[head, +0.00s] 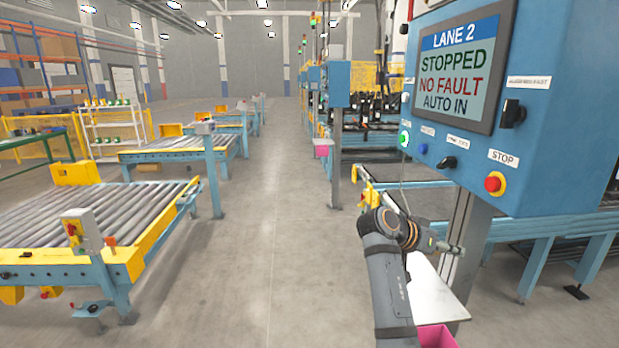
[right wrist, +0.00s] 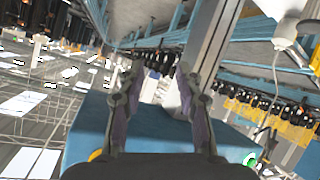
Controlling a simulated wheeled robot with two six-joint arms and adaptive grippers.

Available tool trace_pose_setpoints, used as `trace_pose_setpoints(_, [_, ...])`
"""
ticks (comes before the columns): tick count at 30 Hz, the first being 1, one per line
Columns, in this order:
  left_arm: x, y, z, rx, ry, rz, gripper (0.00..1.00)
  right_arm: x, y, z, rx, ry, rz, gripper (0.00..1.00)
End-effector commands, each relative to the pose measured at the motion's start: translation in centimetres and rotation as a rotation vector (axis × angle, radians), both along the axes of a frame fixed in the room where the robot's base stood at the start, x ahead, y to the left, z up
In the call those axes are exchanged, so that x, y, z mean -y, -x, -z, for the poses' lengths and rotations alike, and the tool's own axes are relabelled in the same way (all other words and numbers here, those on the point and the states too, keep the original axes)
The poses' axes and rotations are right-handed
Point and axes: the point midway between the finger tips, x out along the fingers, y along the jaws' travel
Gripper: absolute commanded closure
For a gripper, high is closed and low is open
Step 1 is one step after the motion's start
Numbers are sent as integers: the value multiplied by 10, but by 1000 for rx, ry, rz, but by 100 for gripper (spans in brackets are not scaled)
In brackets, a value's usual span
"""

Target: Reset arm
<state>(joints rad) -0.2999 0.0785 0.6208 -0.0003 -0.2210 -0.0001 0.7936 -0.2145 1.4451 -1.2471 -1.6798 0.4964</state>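My right arm rises from the lower right in the head view. Its gripper (head: 447,246) points right, below the blue control panel (head: 568,110) and by its grey post. In the right wrist view the two fingers of the right gripper (right wrist: 159,70) stand apart. I see nothing clearly held between them; a pale patch shows behind. The panel's blue surface (right wrist: 85,130) lies behind the fingers there. The panel screen (head: 458,68) reads LANE 2, STOPPED, NO FAULT, AUTO IN. My left gripper is not in view.
The panel carries a lit green button (head: 404,139), a blue button (head: 423,148), a black selector (head: 447,162) and a red stop button (head: 494,183). A white plate (head: 432,290) and pink bin (head: 436,337) are near my arm. Roller conveyors (head: 80,215) stand left; the aisle is clear.

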Motion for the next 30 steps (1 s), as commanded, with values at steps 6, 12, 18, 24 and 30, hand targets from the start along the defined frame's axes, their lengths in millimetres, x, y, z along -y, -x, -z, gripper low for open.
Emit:
trace_pose_setpoints(6, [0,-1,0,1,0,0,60,12,81,180,-242,-218,-258,65])
trace_pose_setpoints(12, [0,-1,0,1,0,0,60,-10,168,259,-387,-367,-520,65])
trace_pose_setpoints(18, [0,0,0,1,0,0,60,-37,228,284,-466,-456,-701,65])
trace_pose_setpoints(24, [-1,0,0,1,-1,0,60,-64,277,291,-522,-532,-852,65])
trace_pose_setpoints(30, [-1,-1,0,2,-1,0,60,-84,306,305,-561,-594,-957,65])
